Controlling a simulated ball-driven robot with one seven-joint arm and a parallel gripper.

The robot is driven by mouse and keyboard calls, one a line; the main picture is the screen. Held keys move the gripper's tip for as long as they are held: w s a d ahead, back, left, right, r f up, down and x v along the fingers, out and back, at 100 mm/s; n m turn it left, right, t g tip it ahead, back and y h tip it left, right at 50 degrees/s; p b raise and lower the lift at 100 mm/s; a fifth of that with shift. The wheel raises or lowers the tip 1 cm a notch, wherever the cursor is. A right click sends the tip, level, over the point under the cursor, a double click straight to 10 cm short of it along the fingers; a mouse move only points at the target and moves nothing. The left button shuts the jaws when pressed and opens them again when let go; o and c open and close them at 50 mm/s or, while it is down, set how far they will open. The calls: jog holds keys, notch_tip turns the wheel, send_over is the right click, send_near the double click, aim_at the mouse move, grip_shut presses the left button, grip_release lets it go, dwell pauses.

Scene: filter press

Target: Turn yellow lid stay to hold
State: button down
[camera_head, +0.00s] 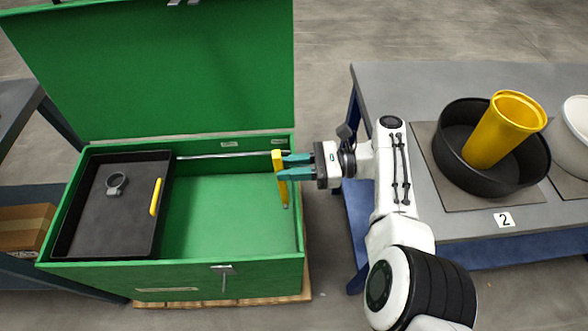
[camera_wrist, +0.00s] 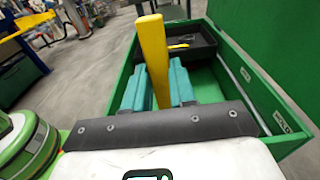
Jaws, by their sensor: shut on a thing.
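The yellow lid stay (camera_head: 279,165) is a bar at the right end of the green chest (camera_head: 215,263), whose lid (camera_head: 165,70) stands open. My gripper (camera_head: 284,167) has its teal fingers shut on the stay from the right. In the wrist view the yellow stay (camera_wrist: 152,58) rises between the two teal fingers (camera_wrist: 155,85). The stay's upper end stands clear of the lid in the head view. Its lower end reaches down inside the chest near the right wall, partly hidden by the fingers.
A black tray (camera_head: 85,222) with a grey ring part (camera_head: 116,183) and a yellow handle (camera_head: 156,196) fills the chest's left side. On the right, a grey table (camera_head: 390,80) bears a black pan (camera_head: 455,120) with a yellow cup (camera_head: 505,130) and a white bowl (camera_head: 577,125).

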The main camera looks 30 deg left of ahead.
jog(key=shift+d+f, duration=0.1)
jog(key=shift+f, duration=0.1)
jog(key=c, duration=0.9)
grip_release()
jog(key=shift+r, duration=0.1)
jog(key=b+v, duration=0.3)
jog(key=v, duration=0.4)
jog(key=shift+w+d, duration=0.15)
jog(key=shift+r, duration=0.15)
